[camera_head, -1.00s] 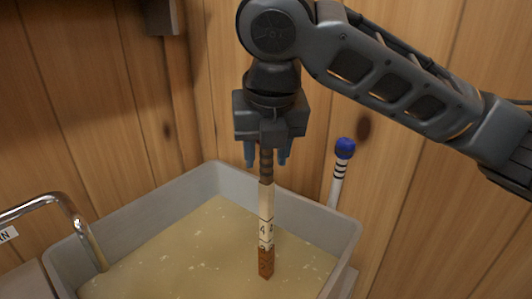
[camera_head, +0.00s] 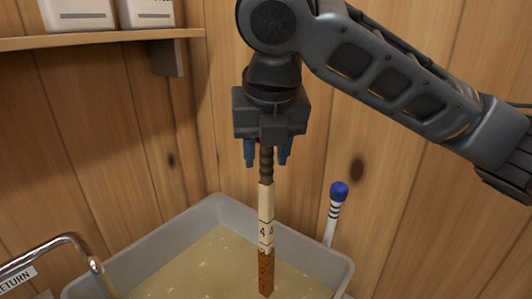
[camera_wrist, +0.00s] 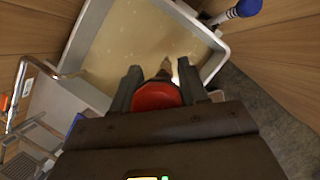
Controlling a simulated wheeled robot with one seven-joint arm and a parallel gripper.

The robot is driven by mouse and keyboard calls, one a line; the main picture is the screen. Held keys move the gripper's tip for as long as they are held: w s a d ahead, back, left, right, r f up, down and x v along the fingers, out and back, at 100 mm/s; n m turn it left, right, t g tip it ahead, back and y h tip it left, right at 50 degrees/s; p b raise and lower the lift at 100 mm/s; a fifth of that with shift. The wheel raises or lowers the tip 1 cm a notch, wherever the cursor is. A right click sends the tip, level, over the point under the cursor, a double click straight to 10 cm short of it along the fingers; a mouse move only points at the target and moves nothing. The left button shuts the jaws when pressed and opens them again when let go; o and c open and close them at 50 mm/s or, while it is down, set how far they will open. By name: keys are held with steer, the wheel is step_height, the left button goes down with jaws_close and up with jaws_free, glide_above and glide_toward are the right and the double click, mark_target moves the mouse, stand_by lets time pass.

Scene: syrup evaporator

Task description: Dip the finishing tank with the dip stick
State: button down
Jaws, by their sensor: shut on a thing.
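The dip stick (camera_head: 265,215) hangs upright below my gripper (camera_head: 267,152), which is shut on its dark ridged handle. The stick has a pale middle with black marks and a "4", and a brown lower end. The finishing tank (camera_head: 333,262) is a grey box filled with cloudy tan liquid. The brown end shows against the liquid; I cannot tell whether its tip still touches the surface. In the wrist view, a red round end (camera_wrist: 156,96) sits between my gripper's fingers (camera_wrist: 160,88), with the tank (camera_wrist: 88,28) below.
A metal pipe with a "RETURN" label (camera_head: 50,248) curves over the left. A wooden shelf (camera_head: 100,40) with white containers is upper left. Wooden walls stand close behind.

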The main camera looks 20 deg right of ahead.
step_height(320, 180, up, 8)
steer(key=p, duration=0.6)
steer(key=shift+r, duration=0.2)
stand_by(2.5)
